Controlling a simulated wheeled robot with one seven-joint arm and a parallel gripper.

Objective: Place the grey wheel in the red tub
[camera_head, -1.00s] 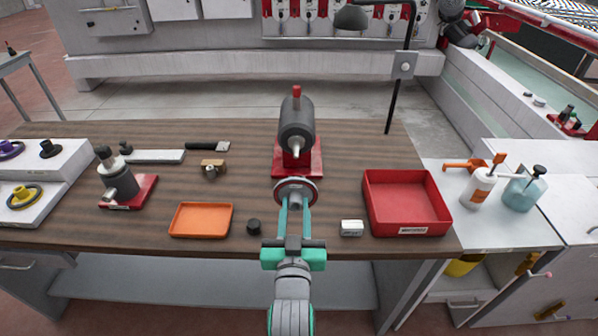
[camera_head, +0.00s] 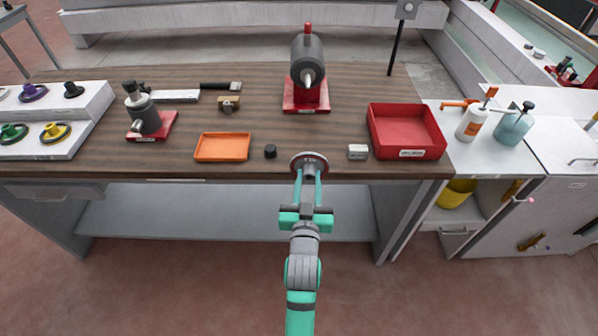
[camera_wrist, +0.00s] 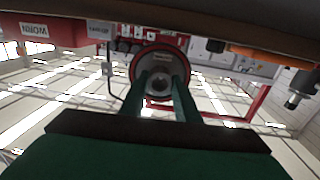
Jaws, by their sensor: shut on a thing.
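My gripper (camera_head: 309,180) is shut on the grey wheel (camera_head: 309,159), a round disc with a grey hub and a reddish rim. It holds the wheel at the table's front edge, short of the red-based machine. The wheel also shows face-on between the fingers in the wrist view (camera_wrist: 160,66). The red tub (camera_head: 407,112) stands on the table to the right of the wheel, empty, with a white label on its front. In the wrist view the tub (camera_wrist: 70,32) is upside down at the upper left, and its label reads WORN.
A small white block (camera_head: 358,152) lies between wheel and tub. A small black knob (camera_head: 270,151) and an orange tray (camera_head: 222,147) are left of the wheel. The grey machine (camera_head: 307,70) stands behind. Bottles (camera_head: 473,122) stand right of the tub.

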